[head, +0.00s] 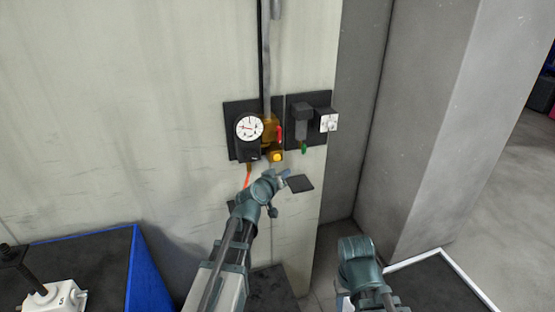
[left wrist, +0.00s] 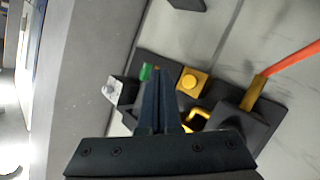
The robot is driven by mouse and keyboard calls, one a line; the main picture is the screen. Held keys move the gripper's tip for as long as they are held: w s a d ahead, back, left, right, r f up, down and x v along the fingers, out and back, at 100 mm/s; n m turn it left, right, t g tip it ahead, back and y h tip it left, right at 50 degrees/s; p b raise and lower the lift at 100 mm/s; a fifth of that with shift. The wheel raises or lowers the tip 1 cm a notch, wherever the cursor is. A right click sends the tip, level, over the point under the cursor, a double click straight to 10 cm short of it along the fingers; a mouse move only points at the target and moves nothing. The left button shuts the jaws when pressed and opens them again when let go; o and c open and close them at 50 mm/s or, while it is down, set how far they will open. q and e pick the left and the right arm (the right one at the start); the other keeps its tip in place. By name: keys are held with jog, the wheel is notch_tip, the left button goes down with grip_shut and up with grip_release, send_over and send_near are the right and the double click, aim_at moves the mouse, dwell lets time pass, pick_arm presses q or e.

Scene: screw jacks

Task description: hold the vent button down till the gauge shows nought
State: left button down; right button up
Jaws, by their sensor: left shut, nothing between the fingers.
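The gauge (head: 249,127) is a round white dial on a dark housing on the wall panel. Its red needle points left, but its figures are too small to read. The yellow button (head: 277,157) sits on a yellow block below and right of the dial; it also shows in the left wrist view (left wrist: 190,83), with no finger over it. My left gripper (head: 284,174) is just below the button in the head view. In the left wrist view its shut, empty fingers (left wrist: 157,72) lie left of the button, apart from it in the picture. My right gripper is out of view.
A red lever (head: 280,135) is above the button. Right of it is a second panel with a green piece (head: 303,148) and white dial box (head: 328,122). An orange hose (head: 248,176) hangs below the gauge. A dark plate (head: 300,184) is on the wall below.

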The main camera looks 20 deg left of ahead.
aim_at(280, 158)
pick_arm(q)
jog(key=w+a, duration=0.3)
jog(key=w, duration=0.2)
jog(key=shift+a, duration=0.2)
jog(key=shift+w+a, duration=0.1)
jog(key=shift+w, duration=0.05)
dwell(1.9)
jog(key=shift+w+a, duration=0.15)
jog(key=shift+w, duration=0.05)
jog(key=shift+w+a, duration=0.35)
jog(key=shift+w, duration=0.15)
dwell(0.9)
dwell(1.8)
jog(key=shift+s+d, duration=0.55)
jog(key=shift+s, duration=0.25)
jog(key=shift+s+d, duration=0.7)
jog(key=shift+s, duration=0.35)
jog(key=shift+s+d, duration=0.7)
jog(key=shift+s, duration=0.35)
